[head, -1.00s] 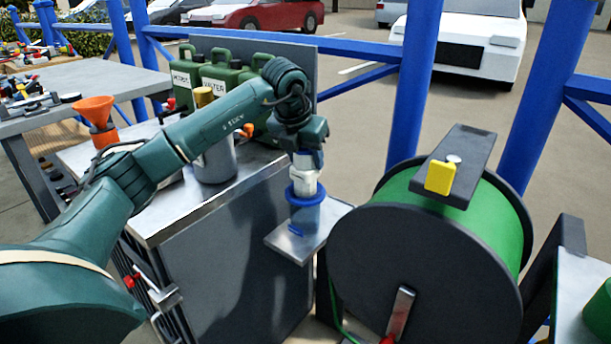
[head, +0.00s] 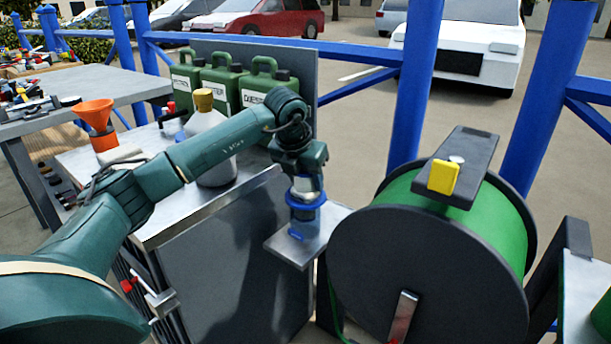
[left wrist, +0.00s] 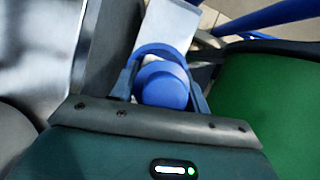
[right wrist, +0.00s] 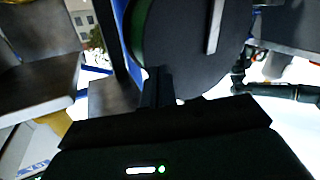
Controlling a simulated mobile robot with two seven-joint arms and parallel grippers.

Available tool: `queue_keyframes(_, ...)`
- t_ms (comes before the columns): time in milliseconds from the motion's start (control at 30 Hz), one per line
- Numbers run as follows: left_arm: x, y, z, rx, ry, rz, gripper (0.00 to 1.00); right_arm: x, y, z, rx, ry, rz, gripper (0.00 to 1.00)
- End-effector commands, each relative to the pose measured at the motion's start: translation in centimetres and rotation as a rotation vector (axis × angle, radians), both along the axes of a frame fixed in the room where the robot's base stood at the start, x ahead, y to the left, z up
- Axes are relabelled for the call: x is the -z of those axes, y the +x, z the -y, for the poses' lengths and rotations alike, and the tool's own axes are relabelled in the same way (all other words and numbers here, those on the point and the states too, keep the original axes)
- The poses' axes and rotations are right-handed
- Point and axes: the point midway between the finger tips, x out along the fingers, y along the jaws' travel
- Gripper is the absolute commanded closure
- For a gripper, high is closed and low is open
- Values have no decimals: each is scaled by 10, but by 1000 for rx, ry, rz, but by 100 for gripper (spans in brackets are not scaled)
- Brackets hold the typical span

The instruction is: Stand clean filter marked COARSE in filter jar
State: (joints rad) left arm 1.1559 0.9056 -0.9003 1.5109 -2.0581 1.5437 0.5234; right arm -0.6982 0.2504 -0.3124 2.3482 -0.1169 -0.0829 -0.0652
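The filter jar (head: 303,217) is a clear bluish cylinder with a blue collar, standing on a small metal shelf at the cabinet's right side. The filter (head: 304,185) is white with a blue end (left wrist: 163,86); its lower part is in the jar's mouth. No marking on it is readable. My left gripper (head: 305,176) points down over the jar, and its fingers sit on both sides of the blue end in the left wrist view. The jar's blue collar (left wrist: 158,48) shows around it. My right gripper (right wrist: 159,88) appears only in its wrist view, fingers together and empty.
A large hose reel (head: 425,262) with green hose stands close to the jar's right. The metal cabinet (head: 215,265) carries several green canisters (head: 222,80), a grey bottle (head: 208,140) and an orange funnel (head: 95,113). Blue railings (head: 415,90) rise behind.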

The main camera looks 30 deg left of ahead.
Motion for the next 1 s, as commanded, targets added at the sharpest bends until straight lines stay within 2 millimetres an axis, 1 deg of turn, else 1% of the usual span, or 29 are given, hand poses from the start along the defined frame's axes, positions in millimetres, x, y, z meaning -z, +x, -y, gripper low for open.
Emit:
queue_keyframes(33, 0, 0, 0, 0, 0, 0, 50, 0, 0, 0, -1, -1, 1, 100)
queue_keyframes(267, -1, 0, 0, 0, 0, 0, 32, 0, 1, 0, -2, -2, 1, 100)
queue_keyframes(467, -1, 0, 0, 0, 0, 0, 32, -1, 1, 0, -2, -2, 2, 100)
queue_keyframes(567, -5, 0, 0, 0, 0, 1, 32, -2, 2, 0, -2, -3, -2, 100)
queue_keyframes(667, -19, 1, 0, 0, -1, 3, 32, -2, 1, 1, 5, -6, -37, 100)
queue_keyframes(767, -36, -7, 0, 0, 0, 5, 32, 0, 0, 2, 13, -5, -71, 100)
queue_keyframes(1000, -86, -28, 2, 0, -1, 4, 32, 0, -2, 6, 26, -11, -154, 100)
